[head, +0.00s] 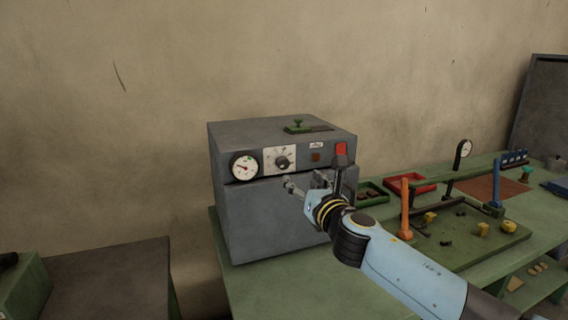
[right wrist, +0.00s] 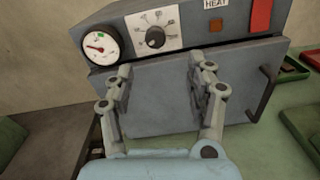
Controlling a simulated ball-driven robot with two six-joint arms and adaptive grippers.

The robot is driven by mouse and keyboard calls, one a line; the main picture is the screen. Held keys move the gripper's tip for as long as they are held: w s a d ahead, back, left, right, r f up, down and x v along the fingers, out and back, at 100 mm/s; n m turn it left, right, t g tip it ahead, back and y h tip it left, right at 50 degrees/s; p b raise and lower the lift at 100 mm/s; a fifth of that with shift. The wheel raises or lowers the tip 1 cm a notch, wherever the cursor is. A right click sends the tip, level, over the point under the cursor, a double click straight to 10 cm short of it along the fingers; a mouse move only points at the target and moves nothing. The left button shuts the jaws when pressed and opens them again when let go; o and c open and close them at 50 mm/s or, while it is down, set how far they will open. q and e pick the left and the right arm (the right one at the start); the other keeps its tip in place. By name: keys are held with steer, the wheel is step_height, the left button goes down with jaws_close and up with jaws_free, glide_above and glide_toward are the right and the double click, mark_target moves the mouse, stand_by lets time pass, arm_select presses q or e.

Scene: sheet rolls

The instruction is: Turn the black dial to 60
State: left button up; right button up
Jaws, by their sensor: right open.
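The black dial (head: 283,163) sits on a white scale plate (head: 271,167) on the front of a grey box (head: 240,215). In the right wrist view the black dial (right wrist: 155,37) shows ahead of the fingers, with marks around it too small to read surely. My right gripper (head: 291,183) is just below and in front of the dial, apart from it. In the right wrist view my right gripper (right wrist: 155,85) is open and empty, its two fingers spread below the dial. My left gripper is not in view.
A round gauge (head: 244,167) is left of the dial. A red switch (head: 340,149) and a small brown-red square (right wrist: 216,53) are to its right. A door handle (right wrist: 262,95) juts out at the box's right. The green bench (head: 270,290) holds trays and fixtures at right.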

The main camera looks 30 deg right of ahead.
mark_target(284, 165)
steer(key=shift+n+y, duration=0.3)
steer(key=shift+n, duration=0.3)
steer(key=b+x, duration=0.2)
steer(key=x, duration=0.9)
steer(key=shift+w+a+r, duration=0.15)
steer(key=shift+r, duration=0.05)
jaws_close()
